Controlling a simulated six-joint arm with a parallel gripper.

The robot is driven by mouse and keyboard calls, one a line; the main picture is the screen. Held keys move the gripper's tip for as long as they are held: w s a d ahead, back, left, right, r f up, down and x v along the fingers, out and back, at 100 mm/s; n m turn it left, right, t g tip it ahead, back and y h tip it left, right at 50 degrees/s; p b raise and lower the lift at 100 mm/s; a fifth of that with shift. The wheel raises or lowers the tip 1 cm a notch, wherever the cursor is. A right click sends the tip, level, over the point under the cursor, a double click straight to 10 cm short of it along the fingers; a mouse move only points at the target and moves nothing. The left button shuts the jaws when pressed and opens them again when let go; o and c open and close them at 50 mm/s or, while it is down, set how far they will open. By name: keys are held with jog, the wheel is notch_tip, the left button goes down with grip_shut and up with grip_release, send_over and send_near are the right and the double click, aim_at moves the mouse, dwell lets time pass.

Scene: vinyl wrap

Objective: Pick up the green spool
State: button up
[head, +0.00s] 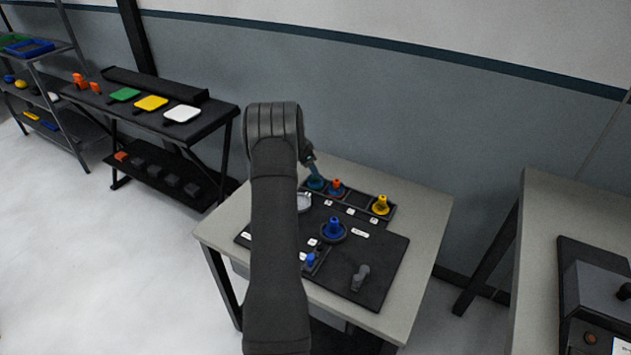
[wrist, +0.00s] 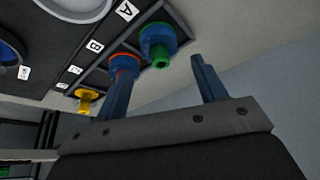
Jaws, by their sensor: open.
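The green spool (wrist: 160,58) stands in the slot by label A at the end of the dark rack. It has a green core and rim with blue around it. In the head view it looks teal (head: 316,183), just below my gripper's fingertips. My gripper (wrist: 161,72) is open, with its two blue fingers spread and nothing between them. The spool appears beyond the fingertips, roughly between them in the wrist view. My left finger in that view overlaps the orange-topped spool (wrist: 124,64) in slot B; I cannot tell whether they touch.
A yellow spool (head: 380,206) stands at the rack's other end, with an empty slot between it and the orange one. A blue spool (head: 333,228) sits on a round holder on the black board (head: 385,262). A grey handle-like part (head: 361,277) is near the front.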

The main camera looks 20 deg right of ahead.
aim_at(314, 183)
jog(key=shift+d+x, duration=0.2)
jog(key=shift+x, duration=1.25)
jog(key=shift+d+x, duration=0.25)
jog(key=shift+x, duration=1.15)
jog(key=shift+w+r, duration=0.1)
jog(key=shift+r, duration=0.1)
jog(key=c, duration=0.7)
